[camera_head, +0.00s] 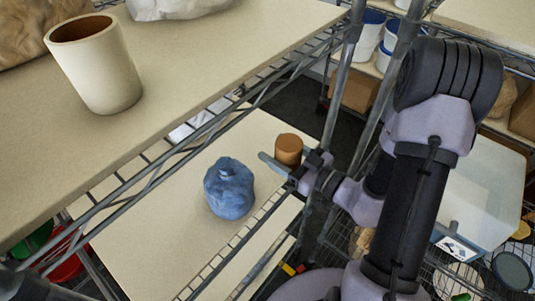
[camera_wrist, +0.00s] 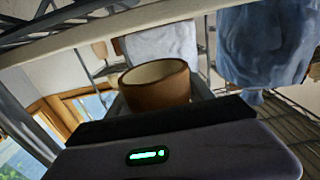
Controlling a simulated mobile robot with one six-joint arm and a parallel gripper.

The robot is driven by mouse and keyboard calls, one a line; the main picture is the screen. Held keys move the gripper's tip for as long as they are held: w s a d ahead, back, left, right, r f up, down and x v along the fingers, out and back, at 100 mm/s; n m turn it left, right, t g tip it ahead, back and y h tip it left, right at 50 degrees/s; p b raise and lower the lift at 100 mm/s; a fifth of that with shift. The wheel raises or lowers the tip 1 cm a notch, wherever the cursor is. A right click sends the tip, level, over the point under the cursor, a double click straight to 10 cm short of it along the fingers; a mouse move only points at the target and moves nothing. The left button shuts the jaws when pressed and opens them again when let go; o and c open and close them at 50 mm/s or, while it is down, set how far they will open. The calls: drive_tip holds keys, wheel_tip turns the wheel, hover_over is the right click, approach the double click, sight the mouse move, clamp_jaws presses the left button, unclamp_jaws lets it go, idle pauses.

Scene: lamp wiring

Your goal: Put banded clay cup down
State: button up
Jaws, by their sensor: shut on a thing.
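The banded clay cup (camera_head: 288,149) is small and orange-brown. My gripper (camera_head: 290,167) is shut on it and holds it over the right edge of the lower shelf (camera_head: 150,245). Whether its base touches the shelf cannot be told. In the wrist view the cup (camera_wrist: 155,92) shows its round open rim and pale inside, just beyond the dark gripper edge (camera_wrist: 160,120). Its lower part is hidden there.
A blue lumpy bag (camera_head: 229,190) sits on the lower shelf left of the cup; it also shows in the wrist view (camera_wrist: 265,45). A large pale cup (camera_head: 98,70) stands on the upper shelf. Wire shelf rails and a metal post (camera_head: 345,70) are close by.

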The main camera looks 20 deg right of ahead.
hover_over(268, 150)
drive_tip(key=shift+s+f, duration=0.15)
wheel_tip(268, 150, down, 4)
drive_tip(key=shift+r+b, duration=0.15)
drive_tip(key=shift+b, duration=1)
drive_tip(key=shift+r, duration=0.15)
drive_tip(key=o, duration=1.6)
drive_tip(key=shift+o, duration=0.2)
drive_tip(key=p+v, duration=0.2)
drive_tip(key=v, duration=1)
